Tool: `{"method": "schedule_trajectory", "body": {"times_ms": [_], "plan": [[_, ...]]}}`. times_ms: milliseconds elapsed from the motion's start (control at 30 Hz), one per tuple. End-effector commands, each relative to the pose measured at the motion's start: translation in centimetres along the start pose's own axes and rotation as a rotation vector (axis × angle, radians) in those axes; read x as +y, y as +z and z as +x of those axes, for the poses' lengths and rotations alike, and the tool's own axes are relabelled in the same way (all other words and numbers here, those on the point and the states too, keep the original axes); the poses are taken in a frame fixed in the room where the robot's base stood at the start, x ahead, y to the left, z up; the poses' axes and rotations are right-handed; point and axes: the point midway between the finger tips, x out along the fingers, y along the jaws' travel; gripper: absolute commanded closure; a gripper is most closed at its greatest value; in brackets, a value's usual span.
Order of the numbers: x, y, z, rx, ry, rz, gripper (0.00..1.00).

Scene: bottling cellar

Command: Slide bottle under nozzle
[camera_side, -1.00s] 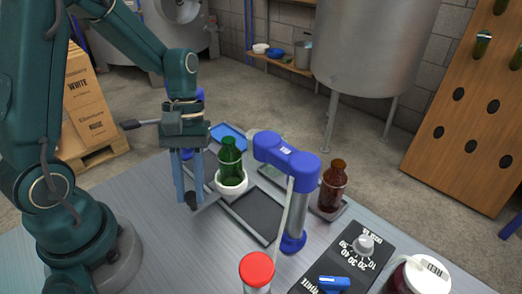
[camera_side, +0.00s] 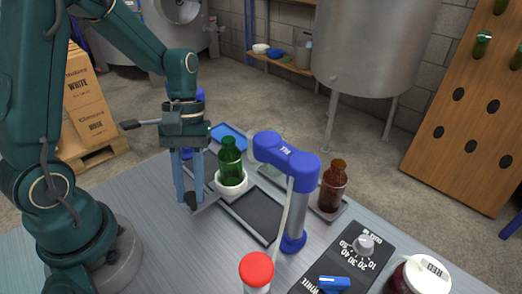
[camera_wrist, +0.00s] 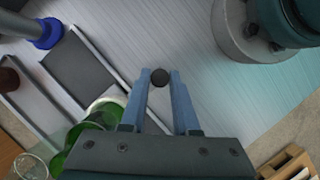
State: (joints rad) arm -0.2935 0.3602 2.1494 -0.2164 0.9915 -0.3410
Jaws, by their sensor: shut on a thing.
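A green bottle (camera_side: 230,153) stands upright in a white round holder (camera_side: 232,187) on a dark track with pale edges (camera_side: 258,217). The nozzle head (camera_side: 277,148) is a blue arm on a post, to the right of the bottle; its outlet is hidden. My gripper (camera_side: 187,198) is low at the left of the holder, shut on a black knob (camera_side: 191,200). In the wrist view the knob (camera_wrist: 160,77) sits between my fingertips. The bottle (camera_wrist: 82,140) shows partly there, left of my fingers, with the holder (camera_wrist: 108,103) beside it.
A brown bottle (camera_side: 333,186) stands on a small tray right of the nozzle post. A control panel with a dial (camera_side: 363,246), a red-capped container (camera_side: 256,270) and a jar marked RED (camera_side: 424,272) line the front right. Bare table lies at the front left.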

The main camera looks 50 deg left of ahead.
Motion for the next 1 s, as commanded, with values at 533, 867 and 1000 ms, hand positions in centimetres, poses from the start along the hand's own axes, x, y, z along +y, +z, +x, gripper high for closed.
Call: {"method": "schedule_trajectory", "body": {"times_ms": [533, 867, 1000], "plan": [[2.3, 2.0, 0.8, -0.001, 0.0, 0.006, 1.0], [4.6, 4.2, 1.6, 0.0, 0.003, 0.003, 1.0], [5.0, 4.5, 1.8, -0.001, 0.004, 0.001, 1.0]]}}
